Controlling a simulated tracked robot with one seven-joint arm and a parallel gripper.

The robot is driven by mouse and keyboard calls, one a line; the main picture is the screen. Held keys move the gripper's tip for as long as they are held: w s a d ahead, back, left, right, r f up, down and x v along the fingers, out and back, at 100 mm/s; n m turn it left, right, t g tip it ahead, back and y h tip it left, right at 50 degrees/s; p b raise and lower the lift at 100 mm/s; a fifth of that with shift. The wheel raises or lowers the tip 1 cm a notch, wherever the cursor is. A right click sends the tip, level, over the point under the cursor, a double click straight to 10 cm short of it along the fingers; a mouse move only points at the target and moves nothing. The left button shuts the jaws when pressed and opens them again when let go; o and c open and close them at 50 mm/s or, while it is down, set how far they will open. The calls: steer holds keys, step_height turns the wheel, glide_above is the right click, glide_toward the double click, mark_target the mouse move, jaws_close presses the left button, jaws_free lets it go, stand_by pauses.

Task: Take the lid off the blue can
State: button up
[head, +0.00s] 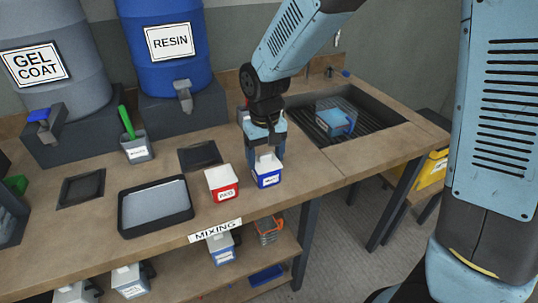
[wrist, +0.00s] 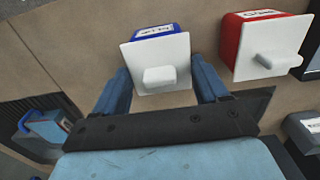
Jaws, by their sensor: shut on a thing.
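The blue can (head: 267,180) stands on the workbench with a white square lid (head: 266,162) at its top. In the wrist view the lid (wrist: 150,55) has a small raised knob in its middle, and a strip of the blue can (wrist: 158,32) shows past its far edge. My gripper (wrist: 160,75) is over the can, one finger at each side of the lid, shut on the lid by its edges. The knob is clear of the fingers. In the head view my gripper (head: 266,150) points down at the can. I cannot tell whether the lid is raised at all.
A red can (head: 222,187) with a white lid stands just left of the blue can. A dark tray (head: 155,230) lies further left. Bare bench lies right of the blue can.

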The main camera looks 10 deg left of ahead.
mark_target(265, 154)
steer(key=shift+s+r, duration=0.1)
steer(key=shift+r, duration=2.4)
